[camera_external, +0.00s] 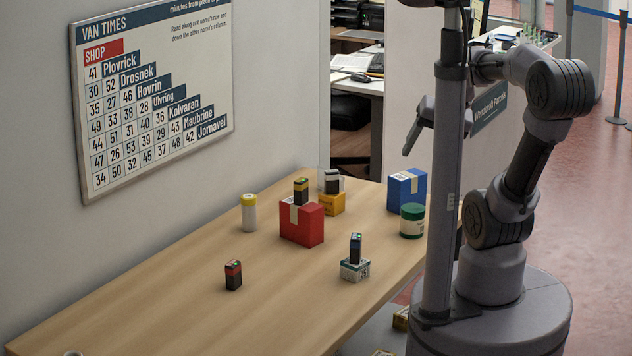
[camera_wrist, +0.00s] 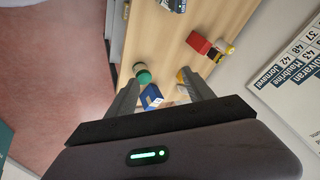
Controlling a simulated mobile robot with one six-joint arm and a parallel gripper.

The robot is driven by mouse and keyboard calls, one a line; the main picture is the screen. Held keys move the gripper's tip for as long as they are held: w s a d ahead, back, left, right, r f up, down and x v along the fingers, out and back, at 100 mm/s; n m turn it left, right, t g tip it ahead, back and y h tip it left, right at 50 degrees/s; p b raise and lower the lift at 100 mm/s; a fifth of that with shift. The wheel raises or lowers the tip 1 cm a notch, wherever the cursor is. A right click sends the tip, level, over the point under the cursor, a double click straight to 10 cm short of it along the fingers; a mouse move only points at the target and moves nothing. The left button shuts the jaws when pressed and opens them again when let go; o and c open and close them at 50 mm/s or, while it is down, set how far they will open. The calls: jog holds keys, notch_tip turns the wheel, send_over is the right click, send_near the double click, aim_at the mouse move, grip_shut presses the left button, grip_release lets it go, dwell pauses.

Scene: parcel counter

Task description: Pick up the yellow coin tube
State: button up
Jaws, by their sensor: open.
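The yellow coin tube (camera_external: 249,214) is a pale, clear-looking cylinder with a yellow cap. It stands upright on the counter near the wall, left of the red box (camera_external: 301,225). In the wrist view, a small yellow-and-white shape beside the red box (camera_wrist: 198,42) may be the tube, but I cannot tell for sure. My gripper (camera_external: 412,138) is raised above the far right of the counter, well away from the tube, and partly hidden by my column. In the wrist view its two fingers (camera_wrist: 160,77) are spread with nothing held between them.
A blue box (camera_external: 405,191), a green-lidded jar (camera_external: 412,221) and a yellow box (camera_external: 331,204) stand toward the back. The left front counter (camera_external: 150,300) is mostly clear.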

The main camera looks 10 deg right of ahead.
jog(key=w+a+r+n+p, duration=0.1)
jog(key=w+a+r+n, duration=0.15)
jog(key=w, duration=0.35)
jog(key=n+g+y+p, duration=0.15)
jog(key=n+p, duration=0.25)
jog(key=n, duration=0.5)
send_over(252, 197)
jog(key=s+d, duration=0.5)
notch_tip(252, 197, down, 8)
jog(key=shift+n+g, duration=0.25)
jog(key=shift+g, duration=0.2)
jog(key=b+x, duration=0.3)
jog(key=x, duration=1)
jog(key=shift+w+d, duration=0.1)
jog(key=b+x, duration=0.2)
jog(key=x, duration=0.4)
jog(key=shift+w, duration=0.15)
jog(key=shift+r, duration=0.1)
grip_shut()
